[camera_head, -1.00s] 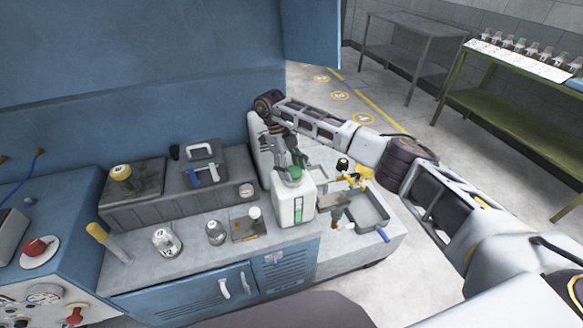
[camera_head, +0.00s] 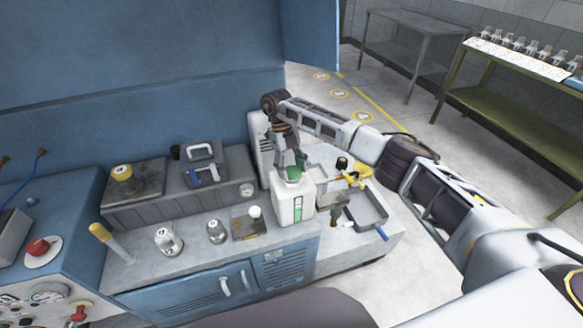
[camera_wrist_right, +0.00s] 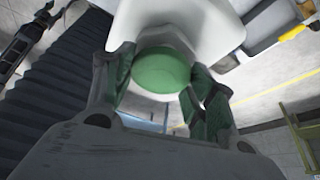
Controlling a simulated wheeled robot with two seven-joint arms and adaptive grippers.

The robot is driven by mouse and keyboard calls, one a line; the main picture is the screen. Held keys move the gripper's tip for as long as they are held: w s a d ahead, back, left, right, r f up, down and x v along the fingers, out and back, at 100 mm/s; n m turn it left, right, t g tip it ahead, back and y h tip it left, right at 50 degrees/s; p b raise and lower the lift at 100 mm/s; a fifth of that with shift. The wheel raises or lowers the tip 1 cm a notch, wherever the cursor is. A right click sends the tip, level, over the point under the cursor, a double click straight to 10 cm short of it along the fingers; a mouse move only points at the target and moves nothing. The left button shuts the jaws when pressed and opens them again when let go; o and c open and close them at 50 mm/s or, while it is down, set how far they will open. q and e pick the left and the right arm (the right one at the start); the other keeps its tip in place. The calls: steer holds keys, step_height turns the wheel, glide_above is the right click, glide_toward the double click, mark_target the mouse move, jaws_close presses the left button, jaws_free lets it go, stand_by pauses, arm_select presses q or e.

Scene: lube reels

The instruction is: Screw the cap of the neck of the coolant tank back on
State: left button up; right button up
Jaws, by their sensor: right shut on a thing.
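The coolant tank (camera_head: 291,207) is a white box-shaped container with a green level strip on its front, standing on the grey bench top. Its green cap (camera_head: 293,174) is at the neck on top. My right gripper (camera_head: 291,164) reaches down from above and is shut on the cap. In the right wrist view the round green cap (camera_wrist_right: 162,70) sits between the two green-padded fingers (camera_wrist_right: 160,92), against the white neck. Whether the thread is engaged cannot be told. My left gripper is not in view.
A grey tray (camera_head: 368,212) and several tools lie right of the tank. Left of it stand a small plate with a white ball-like knob (camera_head: 254,212), a grey weight-like jar (camera_head: 216,232) and a white jar (camera_head: 167,241). A ribbed grey block (camera_head: 190,205) lies behind them.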

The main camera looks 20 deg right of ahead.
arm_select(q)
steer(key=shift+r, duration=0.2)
arm_select(e)
steer(key=shift+s+m, duration=0.1)
steer(key=shift+m, duration=0.2)
steer(key=shift+m+p, duration=0.3)
steer(key=shift+p, duration=0.1)
steer(key=shift+f, duration=0.1)
steer(key=o, duration=1.1)
steer(key=shift+c, duration=0.2)
steer(key=shift+o, duration=0.6)
steer(key=o, duration=0.3)
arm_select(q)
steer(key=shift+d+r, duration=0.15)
